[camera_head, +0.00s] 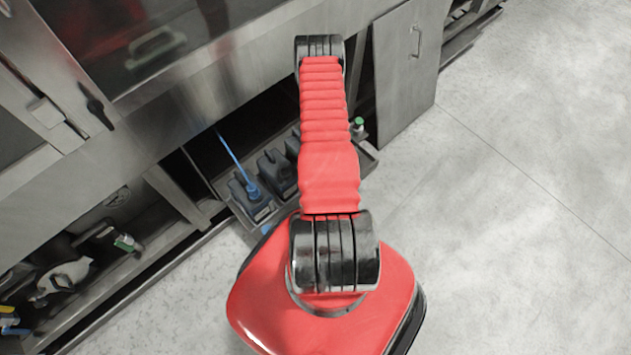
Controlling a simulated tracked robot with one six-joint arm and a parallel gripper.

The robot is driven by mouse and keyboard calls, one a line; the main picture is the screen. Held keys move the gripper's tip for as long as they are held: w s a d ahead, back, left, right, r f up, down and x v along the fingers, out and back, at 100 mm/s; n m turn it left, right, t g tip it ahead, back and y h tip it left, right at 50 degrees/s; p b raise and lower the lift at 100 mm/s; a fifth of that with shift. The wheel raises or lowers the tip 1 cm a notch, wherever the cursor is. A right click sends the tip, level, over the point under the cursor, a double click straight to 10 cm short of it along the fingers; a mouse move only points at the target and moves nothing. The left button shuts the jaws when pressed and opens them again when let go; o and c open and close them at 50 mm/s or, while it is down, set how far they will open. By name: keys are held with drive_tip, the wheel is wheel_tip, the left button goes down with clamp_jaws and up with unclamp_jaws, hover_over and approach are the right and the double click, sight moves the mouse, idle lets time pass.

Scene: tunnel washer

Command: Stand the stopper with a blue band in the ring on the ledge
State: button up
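I cannot make out a stopper with a blue band or the ring in this view. I cannot tell which surface is the ledge. My red arm reaches from the bottom middle up toward the steel machine, and its far dark joint is in front of the machine's lower edge. My gripper does not show; it is beyond or behind the arm. The arm hides part of the machine and part of the low opening below it.
Dark containers (251,203) stand on a low tray, one with a blue hose (235,160). A green-capped bottle (357,127) is right of my arm. A cabinet panel (405,75) stands at right. A lower-left shelf (110,290) holds a white bottle (65,275). The right floor is clear.

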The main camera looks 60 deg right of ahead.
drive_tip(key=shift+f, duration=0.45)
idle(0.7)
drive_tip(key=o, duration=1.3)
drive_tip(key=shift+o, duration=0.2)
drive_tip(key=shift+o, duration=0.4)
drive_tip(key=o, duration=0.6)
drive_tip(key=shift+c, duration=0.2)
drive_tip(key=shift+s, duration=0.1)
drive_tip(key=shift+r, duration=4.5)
